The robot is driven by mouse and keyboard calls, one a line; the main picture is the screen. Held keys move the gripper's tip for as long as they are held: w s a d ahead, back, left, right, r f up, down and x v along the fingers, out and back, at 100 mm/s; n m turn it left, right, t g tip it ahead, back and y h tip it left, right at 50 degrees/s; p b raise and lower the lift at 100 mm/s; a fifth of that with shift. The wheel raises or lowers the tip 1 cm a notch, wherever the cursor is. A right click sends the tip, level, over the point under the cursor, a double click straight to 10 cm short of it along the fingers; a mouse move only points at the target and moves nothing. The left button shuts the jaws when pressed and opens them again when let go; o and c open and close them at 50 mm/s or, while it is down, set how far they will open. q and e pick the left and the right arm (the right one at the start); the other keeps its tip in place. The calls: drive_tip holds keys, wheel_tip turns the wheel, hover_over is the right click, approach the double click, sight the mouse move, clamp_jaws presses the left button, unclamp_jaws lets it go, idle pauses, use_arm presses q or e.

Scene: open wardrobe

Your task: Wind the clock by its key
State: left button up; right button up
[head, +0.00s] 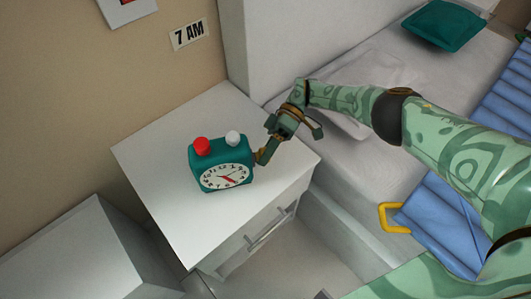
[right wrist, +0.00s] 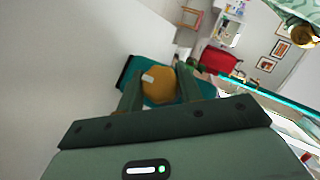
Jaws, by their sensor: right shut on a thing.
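The teal alarm clock (head: 207,157) stands upright on the white nightstand, its white dial (head: 226,177) facing the front. A red button (head: 201,146) and a white button (head: 233,138) sit on its top. My right gripper (head: 264,155) is at the clock's right side. In the right wrist view its two fingers (right wrist: 158,90) are shut on the round golden key (right wrist: 157,85), with part of the teal clock body (right wrist: 128,72) behind. The key is mostly hidden by the gripper in the head view. My left gripper is not in view.
The white nightstand (head: 160,170) has bare room around the clock and a drawer with a handle (head: 268,228). A "7 AM" sign (head: 189,35) is on the wall. A bed with a teal pillow (head: 444,24) and blue cover (head: 440,215) lies to the right.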

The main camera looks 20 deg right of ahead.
drive_tip(key=o, duration=1)
drive_tip(key=shift+w+d, duration=0.25)
drive_tip(key=b+v, duration=0.1)
drive_tip(key=v, duration=0.1)
drive_tip(key=b+v, duration=0.1)
drive_tip(key=v, duration=0.2)
drive_tip(key=b+v, duration=0.2)
drive_tip(key=shift+w+d+f, duration=0.2)
drive_tip(key=shift+w+d, duration=0.05)
drive_tip(key=shift+d, duration=0.2)
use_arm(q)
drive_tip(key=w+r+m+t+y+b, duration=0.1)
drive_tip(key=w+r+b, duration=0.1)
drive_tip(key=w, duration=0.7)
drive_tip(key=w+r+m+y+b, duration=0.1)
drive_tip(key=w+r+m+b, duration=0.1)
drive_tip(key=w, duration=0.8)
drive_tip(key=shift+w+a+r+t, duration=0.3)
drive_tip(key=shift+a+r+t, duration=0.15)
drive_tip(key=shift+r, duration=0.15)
use_arm(e)
drive_tip(key=shift+r+v, duration=0.2)
drive_tip(key=shift+v, duration=1.8)
drive_tip(key=shift+r+v, duration=0.25)
drive_tip(key=shift+v, duration=1.7)
drive_tip(key=shift+s+a, duration=0.1)
drive_tip(key=shift+a, duration=0.05)
